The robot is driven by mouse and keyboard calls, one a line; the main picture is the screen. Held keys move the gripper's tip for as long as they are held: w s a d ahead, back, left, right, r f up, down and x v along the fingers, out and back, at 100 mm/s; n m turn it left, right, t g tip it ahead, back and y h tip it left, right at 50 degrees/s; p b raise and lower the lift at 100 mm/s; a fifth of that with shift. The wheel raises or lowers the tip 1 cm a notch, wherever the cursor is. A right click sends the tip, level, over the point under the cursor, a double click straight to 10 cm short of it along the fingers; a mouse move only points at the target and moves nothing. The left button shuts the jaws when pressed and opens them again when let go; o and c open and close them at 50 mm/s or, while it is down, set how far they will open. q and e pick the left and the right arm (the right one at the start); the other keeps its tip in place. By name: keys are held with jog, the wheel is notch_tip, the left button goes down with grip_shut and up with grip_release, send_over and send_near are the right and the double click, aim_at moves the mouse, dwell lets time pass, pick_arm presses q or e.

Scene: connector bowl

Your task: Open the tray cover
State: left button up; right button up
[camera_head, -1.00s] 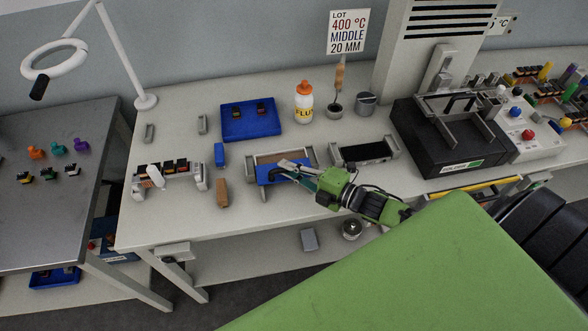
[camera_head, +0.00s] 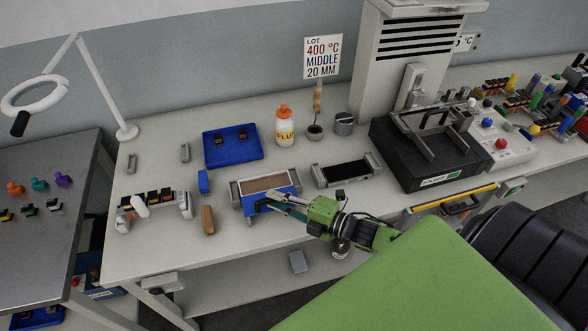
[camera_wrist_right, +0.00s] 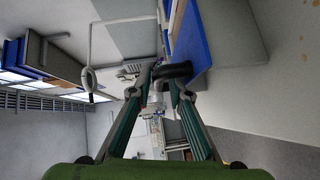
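The tray (camera_head: 236,193) is a grey-ended box on the bench with a brown surface showing inside. Its blue cover (camera_head: 285,204) is along the front side, leaving the brown part uncovered; whether it is hinged or slid I cannot tell. A black handle (camera_head: 262,205) is on the cover. My right gripper (camera_head: 272,200) reaches in from the right at the handle. In the right wrist view the gripper's fingers (camera_wrist_right: 160,84) are apart, with the black handle (camera_wrist_right: 176,70) by the right-hand fingertip and the blue cover (camera_wrist_right: 193,42) beyond. My left gripper is not in view.
A similar grey tray with a dark top (camera_head: 346,173) stands to the right, near the black solder machine (camera_head: 400,160). A blue bin (camera_head: 232,148), a flux bottle (camera_head: 285,130) and a connector rack (camera_head: 184,205) stand around. A brown block (camera_head: 208,220) lies left of the tray.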

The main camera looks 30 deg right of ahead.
jog(key=v, duration=1.1)
dwell(0.3)
